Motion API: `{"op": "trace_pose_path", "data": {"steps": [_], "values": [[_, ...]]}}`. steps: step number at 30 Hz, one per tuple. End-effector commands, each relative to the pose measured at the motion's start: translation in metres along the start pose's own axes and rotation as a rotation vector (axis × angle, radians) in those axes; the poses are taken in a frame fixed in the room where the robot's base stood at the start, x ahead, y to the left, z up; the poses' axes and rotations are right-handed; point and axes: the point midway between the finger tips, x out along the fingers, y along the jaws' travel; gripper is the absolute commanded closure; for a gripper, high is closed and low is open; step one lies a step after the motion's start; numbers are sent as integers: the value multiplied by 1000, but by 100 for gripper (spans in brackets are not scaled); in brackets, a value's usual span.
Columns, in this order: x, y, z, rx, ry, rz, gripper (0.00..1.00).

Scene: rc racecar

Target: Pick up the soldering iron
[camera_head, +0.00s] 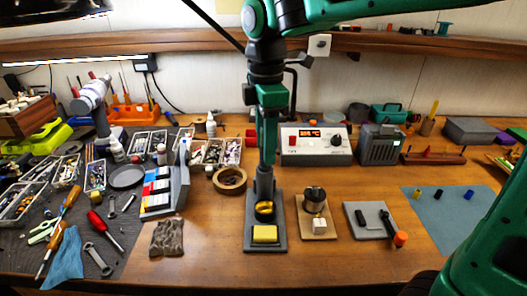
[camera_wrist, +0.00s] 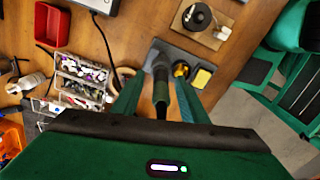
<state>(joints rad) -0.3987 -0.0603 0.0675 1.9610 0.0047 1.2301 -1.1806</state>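The soldering iron (camera_wrist: 161,95) stands in its grey holder (camera_head: 264,185), its dark and green handle pointing up toward my wrist. My gripper (camera_head: 270,108) is above the holder. In the wrist view my gripper (camera_wrist: 159,86) is open, with one teal finger on each side of the handle and a gap showing on both sides. In the head view the fingers and handle overlap, so I cannot tell their edges apart there. The holder base carries a yellow sponge (camera_head: 265,234) and a brass coil (camera_head: 264,208).
A soldering station (camera_head: 315,145) stands behind to the right. A solder spool (camera_head: 314,200) on a small board stands right of the holder. A tape roll (camera_head: 229,180) and a grey stand with colored labels (camera_head: 165,187) are at left.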

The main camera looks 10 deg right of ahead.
Motion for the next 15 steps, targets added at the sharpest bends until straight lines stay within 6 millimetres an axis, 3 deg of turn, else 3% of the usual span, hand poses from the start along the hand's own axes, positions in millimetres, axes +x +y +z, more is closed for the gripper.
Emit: {"op": "trace_pose_path", "data": {"steps": [6, 14, 15], "values": [[22, 0, 0, 0, 0, -1, 60], [24, 0, 0, 1, 0, 1, 60], [24, 0, 0, 1, 0, 1, 70]]}}
